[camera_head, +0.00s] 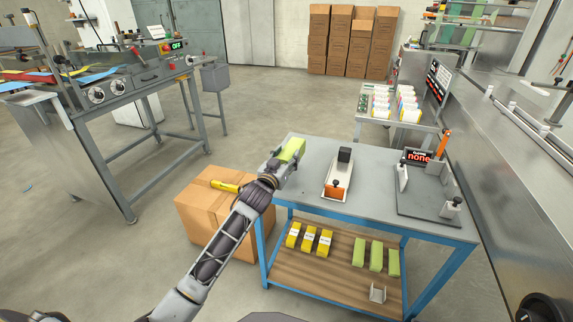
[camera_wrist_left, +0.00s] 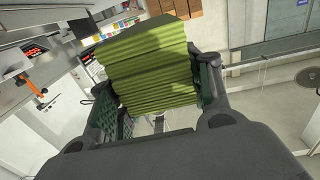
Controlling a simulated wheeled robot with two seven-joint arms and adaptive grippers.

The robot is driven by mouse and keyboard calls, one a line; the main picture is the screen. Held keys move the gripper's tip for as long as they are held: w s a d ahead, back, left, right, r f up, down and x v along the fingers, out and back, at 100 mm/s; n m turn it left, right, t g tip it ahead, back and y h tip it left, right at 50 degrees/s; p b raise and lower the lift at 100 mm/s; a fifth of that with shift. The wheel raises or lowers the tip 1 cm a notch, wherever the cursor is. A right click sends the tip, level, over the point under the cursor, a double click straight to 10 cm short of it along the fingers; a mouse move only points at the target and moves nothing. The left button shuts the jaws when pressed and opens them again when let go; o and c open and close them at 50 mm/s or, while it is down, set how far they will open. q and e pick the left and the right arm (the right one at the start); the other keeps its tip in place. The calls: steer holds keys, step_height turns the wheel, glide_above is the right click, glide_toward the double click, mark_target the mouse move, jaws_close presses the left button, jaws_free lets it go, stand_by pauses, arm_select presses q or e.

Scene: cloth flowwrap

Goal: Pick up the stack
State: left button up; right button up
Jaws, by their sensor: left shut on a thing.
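A green stack of folded cloths (camera_head: 291,150) is at the left end of the blue-legged table. My left gripper (camera_head: 279,165) is shut on it. In the left wrist view the green stack (camera_wrist_left: 150,68) fills the space between the two fingers of my left gripper (camera_wrist_left: 160,100), with its many layers showing edge-on. The upper layers sit slightly out of line with the lower ones. Whether the stack touches the tabletop is hard to tell. My right gripper is not in view.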

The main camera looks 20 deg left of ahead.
arm_select(q)
steer(key=shift+r, duration=0.85)
steer(key=shift+r+p, duration=0.3)
steer(key=shift+r, duration=0.55)
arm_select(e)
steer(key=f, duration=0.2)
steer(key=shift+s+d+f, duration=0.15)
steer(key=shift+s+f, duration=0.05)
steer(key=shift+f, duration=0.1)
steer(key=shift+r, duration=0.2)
